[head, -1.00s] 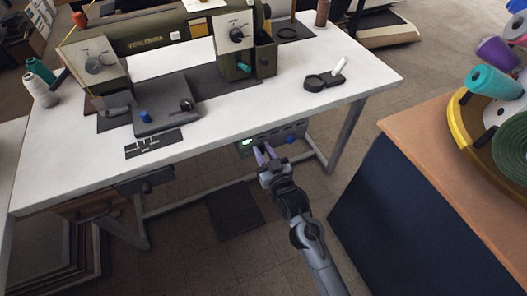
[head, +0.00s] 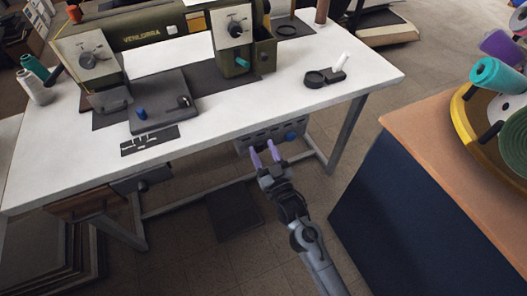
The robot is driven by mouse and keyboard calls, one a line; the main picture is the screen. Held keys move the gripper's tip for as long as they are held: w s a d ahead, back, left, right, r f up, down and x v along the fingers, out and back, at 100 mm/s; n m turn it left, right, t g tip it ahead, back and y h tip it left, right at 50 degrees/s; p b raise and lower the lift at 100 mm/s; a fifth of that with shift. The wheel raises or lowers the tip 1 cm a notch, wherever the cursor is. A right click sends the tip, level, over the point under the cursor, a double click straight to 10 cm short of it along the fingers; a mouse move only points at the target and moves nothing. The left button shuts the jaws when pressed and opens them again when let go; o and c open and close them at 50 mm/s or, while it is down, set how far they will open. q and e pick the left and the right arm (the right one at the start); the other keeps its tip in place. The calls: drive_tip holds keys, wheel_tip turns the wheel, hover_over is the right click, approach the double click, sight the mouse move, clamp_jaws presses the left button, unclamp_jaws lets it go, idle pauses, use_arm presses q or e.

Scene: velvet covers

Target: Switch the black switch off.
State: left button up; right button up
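A grey control panel (head: 298,129) hangs under the front edge of the white table. It carries a blue knob (head: 291,136) at its right and a row of small dark details along its face. I cannot make out the black switch for certain; my fingers cover part of the panel's lower left. My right gripper (head: 264,153) is just in front of the panel, its two purple fingers apart with nothing seen between them. Whether a fingertip touches the panel is unclear. No green glow shows on the panel. My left gripper is not in view.
A table leg (head: 346,130) stands right of the panel. A dark-sided cabinet (head: 390,210) with yarn cones is at right.

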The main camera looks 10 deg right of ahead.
drive_tip(key=shift+s+d+p, duration=0.1)
drive_tip(key=shift+s+p, duration=0.3)
drive_tip(key=shift+s, duration=0.15)
drive_tip(key=p+v, duration=0.3)
drive_tip(key=v, duration=0.6)
drive_tip(key=shift+s+f, duration=0.2)
drive_tip(key=shift+s, duration=0.15)
